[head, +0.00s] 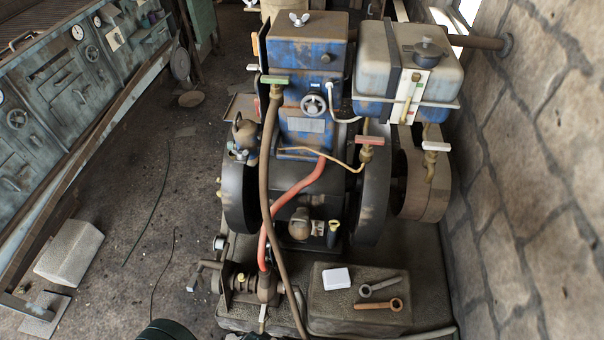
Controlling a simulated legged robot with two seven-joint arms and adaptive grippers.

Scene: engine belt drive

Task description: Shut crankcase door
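The engine (303,108) stands in the middle of the head view, with a blue upper block and a dark crankcase (285,182) below it between two flywheels. A red hose (300,190) and a brown pipe (266,160) cross in front of the crankcase and hide part of its face. I cannot make out the crankcase door as a separate panel, nor tell whether it is open or shut. Neither gripper can be made out in the view. A dark rounded part at the bottom edge is probably mine.
A tank (400,70) sits right of the engine, near the stone wall (525,190). A small pump (245,285) and a block (357,303) with two wrenches and a white box stand in front. A control panel (60,90) is at left. Floor between panel and engine is mostly clear.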

